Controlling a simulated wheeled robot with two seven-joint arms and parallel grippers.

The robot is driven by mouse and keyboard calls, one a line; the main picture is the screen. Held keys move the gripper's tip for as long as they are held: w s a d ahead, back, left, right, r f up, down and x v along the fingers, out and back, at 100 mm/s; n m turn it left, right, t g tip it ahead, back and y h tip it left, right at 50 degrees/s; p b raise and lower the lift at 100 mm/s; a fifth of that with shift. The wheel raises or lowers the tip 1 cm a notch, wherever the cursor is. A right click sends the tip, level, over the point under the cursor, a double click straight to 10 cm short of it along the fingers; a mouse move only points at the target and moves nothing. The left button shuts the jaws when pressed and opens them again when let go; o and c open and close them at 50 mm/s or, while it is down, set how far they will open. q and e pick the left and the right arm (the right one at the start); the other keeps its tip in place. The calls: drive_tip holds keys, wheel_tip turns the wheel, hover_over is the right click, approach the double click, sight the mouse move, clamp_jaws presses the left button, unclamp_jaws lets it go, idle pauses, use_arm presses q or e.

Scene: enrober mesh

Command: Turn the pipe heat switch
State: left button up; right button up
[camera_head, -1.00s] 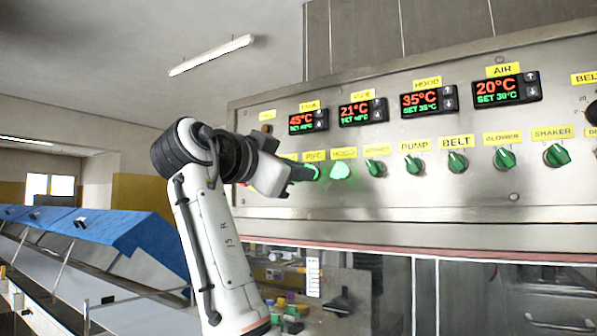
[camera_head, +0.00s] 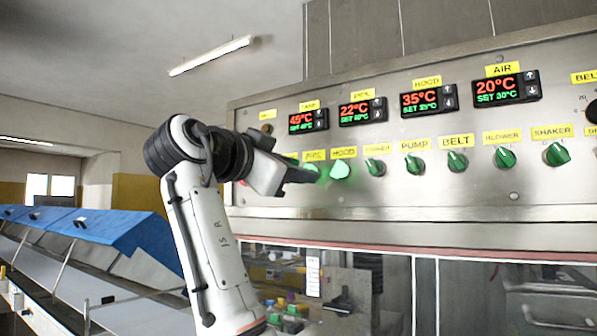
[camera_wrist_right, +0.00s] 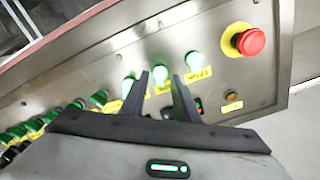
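The pipe heat switch is a green knob that glows green, under the yellow PIPE label on the steel panel. In the head view the pipe switch (camera_head: 311,167) is partly hidden by my right gripper (camera_head: 316,177). In the right wrist view, the lit pipe switch (camera_wrist_right: 160,76) shows between the tips of my right gripper (camera_wrist_right: 161,82). The two fingers stand apart, with a gap on each side of the knob; I see no grip on it. The pipe display (camera_head: 361,111) reads 22°C. My left gripper is out of view.
The lit hood switch (camera_head: 340,171) is close to the right of my fingers. Unlit knobs such as the pump switch (camera_head: 415,164) continue to the right. A red button (camera_wrist_right: 250,42) and the lit tank switch (camera_wrist_right: 194,60) show in the right wrist view.

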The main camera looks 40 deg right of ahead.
drive_tip(key=b+v, duration=0.1)
drive_tip(key=v, duration=0.8)
drive_tip(key=shift+a, duration=0.3)
drive_tip(key=shift+s, duration=0.15)
